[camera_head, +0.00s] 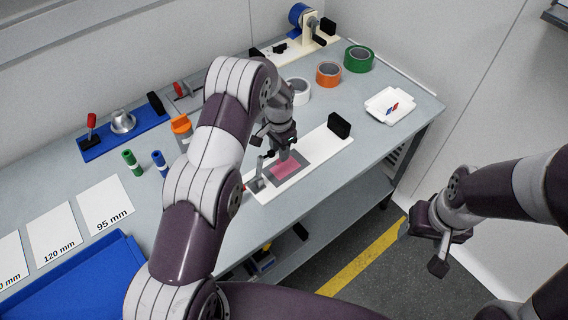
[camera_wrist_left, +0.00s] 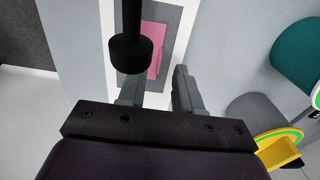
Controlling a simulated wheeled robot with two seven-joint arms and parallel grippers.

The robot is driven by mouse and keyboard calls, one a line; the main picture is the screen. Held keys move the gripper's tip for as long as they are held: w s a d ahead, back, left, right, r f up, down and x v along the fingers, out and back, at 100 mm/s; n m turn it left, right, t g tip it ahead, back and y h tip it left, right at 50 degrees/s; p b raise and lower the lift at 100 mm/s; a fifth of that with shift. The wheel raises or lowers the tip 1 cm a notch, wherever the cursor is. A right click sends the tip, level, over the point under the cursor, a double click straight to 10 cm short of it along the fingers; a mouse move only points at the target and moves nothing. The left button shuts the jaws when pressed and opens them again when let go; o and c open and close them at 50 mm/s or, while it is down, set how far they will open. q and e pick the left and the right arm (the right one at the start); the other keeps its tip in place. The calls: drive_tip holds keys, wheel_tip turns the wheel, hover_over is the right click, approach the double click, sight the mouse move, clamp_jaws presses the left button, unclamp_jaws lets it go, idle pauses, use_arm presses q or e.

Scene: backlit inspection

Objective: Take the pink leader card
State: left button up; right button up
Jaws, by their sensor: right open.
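The pink leader card (camera_head: 285,168) lies flat on a grey patch of a long white fixture (camera_head: 313,150) on the table. In the left wrist view the pink card (camera_wrist_left: 155,40) shows beyond my fingers, partly hidden by a black round-ended knob (camera_wrist_left: 130,52). My left gripper (camera_head: 273,142) is above the fixture, close to the card. In the wrist view the fingers of my left gripper (camera_wrist_left: 158,88) are apart with nothing seen between them. My right gripper (camera_head: 421,248) is open and empty, off the table's right side above the floor.
A small clamp (camera_head: 257,182) and a black block (camera_head: 339,125) stand on the fixture. White, orange (camera_head: 328,74) and green (camera_head: 358,58) tape rolls and a white tray (camera_head: 390,105) lie behind. A blue tray (camera_head: 95,275) and length cards (camera_head: 105,205) are at left.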

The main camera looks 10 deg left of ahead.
sight(285, 165)
use_arm(q)
wheel_tip(285, 165, down, 3)
drive_tip(key=shift+s+f, duration=0.1)
drive_tip(key=shift+f, duration=0.05)
clamp_jaws()
